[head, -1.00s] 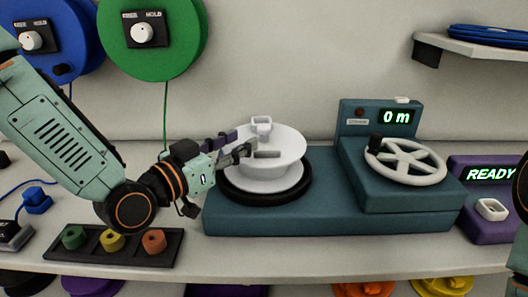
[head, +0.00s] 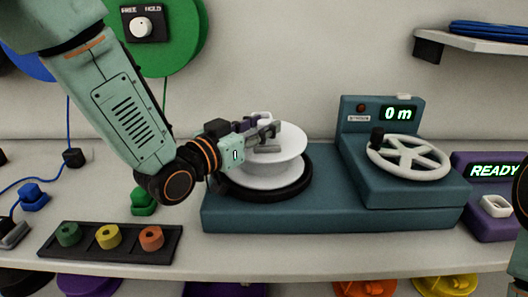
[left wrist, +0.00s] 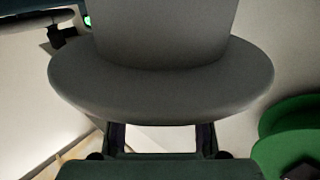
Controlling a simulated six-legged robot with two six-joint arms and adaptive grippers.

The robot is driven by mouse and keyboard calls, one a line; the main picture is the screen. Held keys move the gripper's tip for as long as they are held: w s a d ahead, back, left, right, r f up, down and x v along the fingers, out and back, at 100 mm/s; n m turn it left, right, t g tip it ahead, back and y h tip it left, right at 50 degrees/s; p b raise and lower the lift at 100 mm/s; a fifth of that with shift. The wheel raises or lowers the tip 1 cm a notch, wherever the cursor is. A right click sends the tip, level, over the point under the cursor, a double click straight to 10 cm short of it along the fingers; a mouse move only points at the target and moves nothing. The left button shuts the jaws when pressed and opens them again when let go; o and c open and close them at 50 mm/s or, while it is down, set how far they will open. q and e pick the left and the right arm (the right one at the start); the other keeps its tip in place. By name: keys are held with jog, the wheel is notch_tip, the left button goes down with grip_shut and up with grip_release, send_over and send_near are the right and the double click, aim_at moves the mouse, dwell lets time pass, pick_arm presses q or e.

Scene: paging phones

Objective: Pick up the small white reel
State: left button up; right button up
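The small white reel (head: 268,170) sits upright in the black round base (head: 295,188) on the left part of the teal machine (head: 330,215). A small pale grip (head: 262,116) stands on top of the reel, partly hidden behind my fingers. My left gripper (head: 262,132) is at the reel's top, its fingers apart on either side of the grip. In the left wrist view the reel (left wrist: 160,85) fills the middle, shaded grey, with the fingers (left wrist: 161,140) below it and a pale patch between them. Whether they touch the grip is unclear. My right gripper is not visible.
A white handwheel (head: 408,157) and a "0 m" display (head: 398,114) are on the machine's right. A purple box (head: 490,190) reads READY. A black tray (head: 110,243) with coloured pieces and a green connector (head: 143,203) lie left. A shelf (head: 470,46) hangs upper right.

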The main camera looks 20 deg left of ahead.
pick_arm(q)
jog(key=shift+w, duration=0.1)
jog(key=shift+c, duration=0.8)
grip_shut()
jog(key=shift+r, duration=0.1)
